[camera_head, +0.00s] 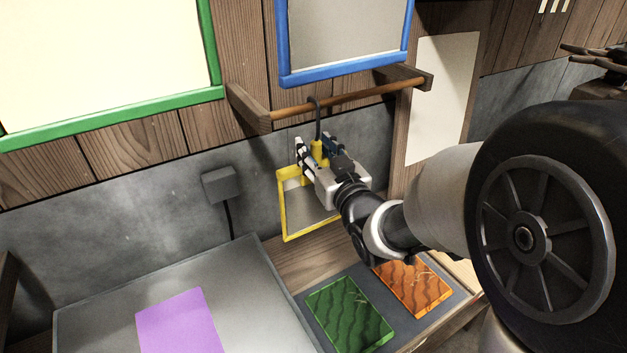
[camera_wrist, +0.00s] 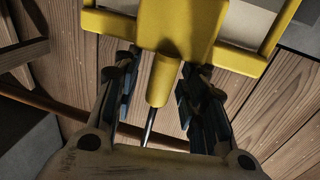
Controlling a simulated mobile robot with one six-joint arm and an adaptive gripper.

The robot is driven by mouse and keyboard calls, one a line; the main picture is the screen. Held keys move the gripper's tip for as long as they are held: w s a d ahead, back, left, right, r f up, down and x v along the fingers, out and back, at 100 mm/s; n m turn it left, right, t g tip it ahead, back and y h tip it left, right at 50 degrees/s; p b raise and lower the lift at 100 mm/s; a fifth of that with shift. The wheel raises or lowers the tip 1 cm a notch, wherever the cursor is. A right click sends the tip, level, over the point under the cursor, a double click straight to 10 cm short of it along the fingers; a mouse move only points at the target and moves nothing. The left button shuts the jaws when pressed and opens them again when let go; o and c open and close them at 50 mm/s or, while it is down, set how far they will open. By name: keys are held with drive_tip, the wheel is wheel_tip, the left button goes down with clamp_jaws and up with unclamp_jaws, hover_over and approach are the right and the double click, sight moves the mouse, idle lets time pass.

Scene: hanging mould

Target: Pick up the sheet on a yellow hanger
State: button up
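The yellow hanger (camera_head: 282,206) is a yellow frame around a grey sheet (camera_head: 304,211). It hangs by a dark hook (camera_head: 317,115) from the wooden rail (camera_head: 345,101). In the wrist view, the hanger's thick yellow block (camera_wrist: 182,28) and narrower stem (camera_wrist: 163,78) show close up. My gripper (camera_head: 319,156) is at the top of the hanger. In the wrist view, my gripper's fingers (camera_wrist: 157,88) stand apart on both sides of the stem, with a gap on its left. The right finger is very near the stem; I cannot tell whether it touches. My gripper hides part of the frame.
A blue-framed panel (camera_head: 345,76) is above the rail, and a green-framed panel (camera_head: 110,120) is at upper left. Below are a grey surface with a purple sheet (camera_head: 180,325), and a dark tray with green (camera_head: 348,315) and orange (camera_head: 413,286) patterned slabs. A wall box (camera_head: 220,184) has a cable.

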clamp_jaws()
drive_tip(key=shift+w, duration=0.1)
idle(0.5)
